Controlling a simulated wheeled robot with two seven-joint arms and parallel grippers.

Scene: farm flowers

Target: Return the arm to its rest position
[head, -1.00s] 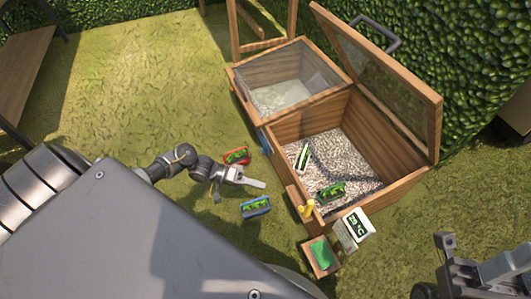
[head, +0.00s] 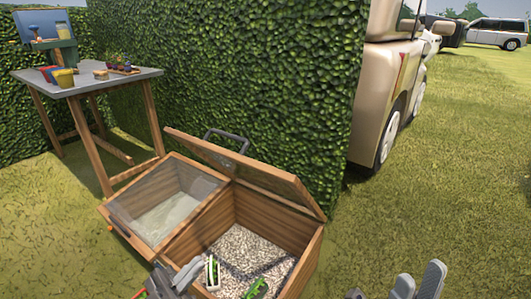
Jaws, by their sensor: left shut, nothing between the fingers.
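My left gripper (head: 184,274) is shut and empty. It is at the bottom of the head view, in front of the wooden cold frame's near side. My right gripper (head: 420,283) shows only in part at the bottom right edge, over grass; its jaw opening cannot be told. The wooden cold frame (head: 312,262) has its right lid (head: 250,170) raised and its left glazed lid (head: 165,205) down. Inside the open compartment, a white-and-green pack (head: 212,272) and a green pack (head: 256,288) lie on pale gravel.
A dense hedge (head: 230,90) stands behind the cold frame. A table (head: 110,82) with colored pots and small plants is at the upper left. A beige vehicle (head: 385,80) is parked right of the hedge. Open grass (head: 450,190) lies to the right.

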